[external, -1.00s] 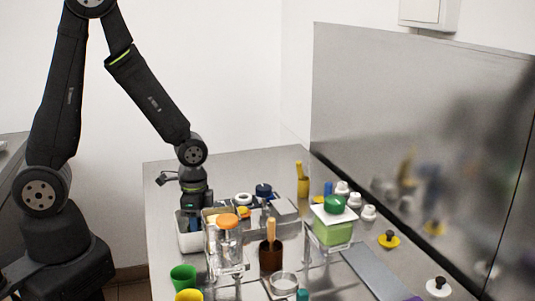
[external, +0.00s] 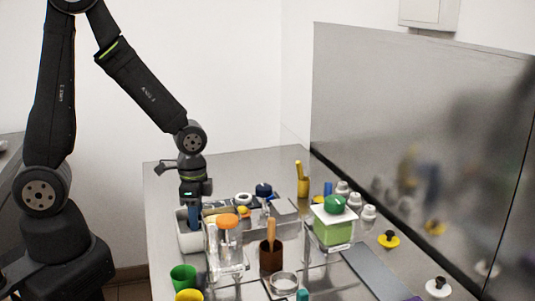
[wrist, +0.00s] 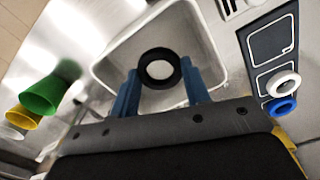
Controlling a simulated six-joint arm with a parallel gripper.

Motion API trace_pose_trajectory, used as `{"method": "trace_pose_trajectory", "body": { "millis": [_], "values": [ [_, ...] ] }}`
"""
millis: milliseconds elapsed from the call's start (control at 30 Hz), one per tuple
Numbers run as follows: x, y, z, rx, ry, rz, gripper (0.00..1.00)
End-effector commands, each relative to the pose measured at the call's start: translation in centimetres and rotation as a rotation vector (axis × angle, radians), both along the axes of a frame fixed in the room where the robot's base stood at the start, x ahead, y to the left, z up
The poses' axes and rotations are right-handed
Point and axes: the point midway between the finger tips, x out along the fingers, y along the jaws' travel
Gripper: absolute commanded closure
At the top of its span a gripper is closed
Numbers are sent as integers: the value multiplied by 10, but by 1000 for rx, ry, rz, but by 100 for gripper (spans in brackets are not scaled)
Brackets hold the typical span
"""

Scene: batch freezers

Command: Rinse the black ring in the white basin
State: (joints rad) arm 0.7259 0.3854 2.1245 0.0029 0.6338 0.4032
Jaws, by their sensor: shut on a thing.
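The black ring (wrist: 146,63) is between the blue fingertips of my gripper (wrist: 160,82) in the wrist view. My gripper is shut on it. The white basin (wrist: 108,69) lies below and around the ring in that view. In the external view, my gripper (external: 192,222) points down at the white basin (external: 188,242), with its fingers at the basin's opening. The ring is hidden in the external view. A pale round area shows through the ring's hole. I cannot tell whether the ring touches the basin floor.
Green (external: 183,276) and yellow (external: 189,295) cups stand in front of the basin. A clear container with an orange top (external: 228,222) stands close to its right. White (wrist: 284,84) and blue (wrist: 282,106) rings lie on a dark panel to the right in the wrist view.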

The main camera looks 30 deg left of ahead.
Motion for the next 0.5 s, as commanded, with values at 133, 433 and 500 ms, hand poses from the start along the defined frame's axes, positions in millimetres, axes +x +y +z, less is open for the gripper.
{"method": "trace_pose_trajectory", "body": {
  "millis": [133, 433, 500],
  "values": [
    [1, -1, 11, -1, -2, 0, 79],
    [0, 0, 32, -1, -2, 0, 79],
    [1, -1, 37, -1, -2, 0, 79]
  ]
}}
